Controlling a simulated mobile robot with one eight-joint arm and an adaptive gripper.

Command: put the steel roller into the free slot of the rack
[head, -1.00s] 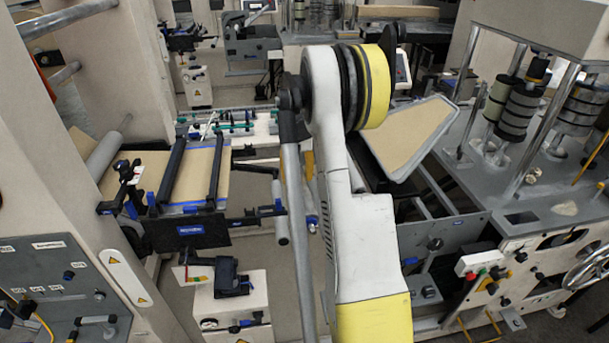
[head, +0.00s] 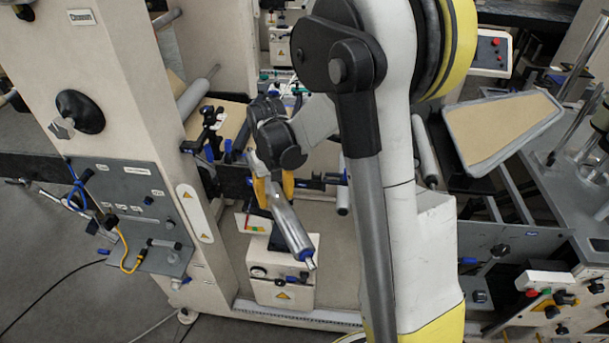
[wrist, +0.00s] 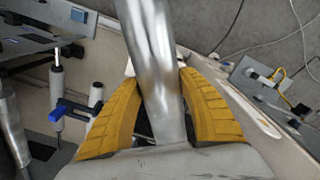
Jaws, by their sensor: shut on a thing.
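The steel roller (head: 290,228) is a shiny cylinder with a blue band near its lower end. It hangs tilted in front of the machines in the head view. My gripper (head: 273,188) has its yellow fingers shut around it. In the wrist view the roller (wrist: 151,45) runs between the yellow fingers of my gripper (wrist: 158,85), its far end cut off by the top edge. I cannot make out the rack or its free slot for certain in either view.
A cream machine column (head: 125,85) with a grey control panel (head: 137,207) stands at left. A small white unit (head: 283,288) is on the floor below the roller. A tan-filled tray (head: 505,125) is at right. Open grey floor (head: 45,265) lies at lower left.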

